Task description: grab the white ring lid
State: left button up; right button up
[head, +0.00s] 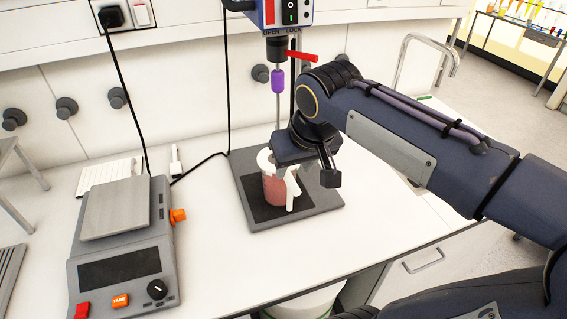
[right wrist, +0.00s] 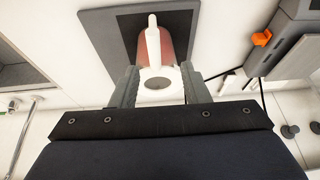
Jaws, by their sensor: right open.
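The white ring lid (head: 264,159) sits on top of a jug (head: 273,190) with pinkish-red contents and a white handle. The jug stands upright on the grey stand base under the stirrer. In the right wrist view the lid (right wrist: 173,76) shows as a white rim around a grey centre, between the two fingers. My right gripper (head: 288,171) is open at the lid, and partly covers it in the head view. In the right wrist view the gripper (right wrist: 160,69) has a finger on each side, with nothing visibly clamped. My left gripper is not in view.
The stirrer's shaft (head: 278,108) with a purple sleeve hangs just behind the jug. The stand base (head: 322,199) lies beneath it. A scale (head: 123,257) with an orange knob stands at left. The counter in front and between them is clear.

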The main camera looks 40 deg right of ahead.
aim_at(288, 173)
jog(key=shift+w+d+r, duration=0.5)
jog(key=shift+w+r, duration=0.1)
jog(key=shift+r, duration=0.05)
jog(key=shift+w+d+h, duration=0.15)
jog(key=shift+w+h, duration=0.05)
jog(key=shift+h, duration=0.1)
jog(key=x, duration=0.7)
jog(key=shift+f, duration=0.3)
grip_shut()
